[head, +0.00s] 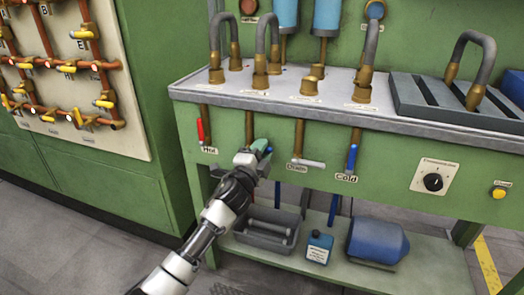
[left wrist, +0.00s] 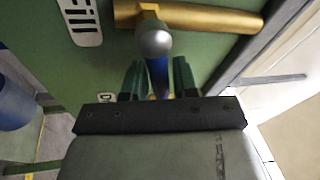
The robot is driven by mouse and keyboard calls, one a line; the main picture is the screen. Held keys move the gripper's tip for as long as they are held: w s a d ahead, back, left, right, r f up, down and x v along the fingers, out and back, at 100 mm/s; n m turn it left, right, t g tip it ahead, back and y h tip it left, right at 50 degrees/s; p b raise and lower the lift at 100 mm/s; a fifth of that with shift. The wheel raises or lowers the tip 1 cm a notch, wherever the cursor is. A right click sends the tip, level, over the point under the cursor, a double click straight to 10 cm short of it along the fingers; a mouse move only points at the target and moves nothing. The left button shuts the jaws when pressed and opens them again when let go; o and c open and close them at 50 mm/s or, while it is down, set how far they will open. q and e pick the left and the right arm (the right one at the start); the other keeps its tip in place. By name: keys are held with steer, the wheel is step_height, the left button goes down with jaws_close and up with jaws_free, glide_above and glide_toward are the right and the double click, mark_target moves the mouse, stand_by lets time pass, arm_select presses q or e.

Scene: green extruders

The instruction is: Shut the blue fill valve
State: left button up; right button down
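The fill valve's blue handle (left wrist: 157,76) shows in the left wrist view below a round silver knob (left wrist: 153,40) on a brass pipe. The "Fill" label (left wrist: 80,14) is at the upper left there. My left gripper (head: 263,148) is at the front panel between the "Hot" and "Drain" valves and hides most of the fill valve in the head view. In the left wrist view its two green fingers (left wrist: 158,80) stand on either side of the blue handle. I cannot tell whether they press on it. My right gripper is not in view.
The red hot valve (head: 201,131) is to the left; the grey drain valve (head: 308,163) and blue cold valve (head: 352,157) are to the right.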

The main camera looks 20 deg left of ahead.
arm_select(q)
jaws_close()
steer(key=shift+f+m+h+p, duration=0.15)
steer(key=shift+m+h+p, duration=0.25)
steer(key=shift+m, duration=0.5)
steer(key=shift+f+m+g+p, duration=0.25)
steer(key=shift+m+g+p, duration=0.05)
steer(key=shift+m, duration=0.4)
steer(key=shift+f+m, duration=0.2)
steer(key=shift+m, duration=0.2)
steer(key=shift+f+h, duration=0.15)
steer(key=shift+h, duration=0.15)
steer(key=shift+o, duration=1.6)
jaws_free()
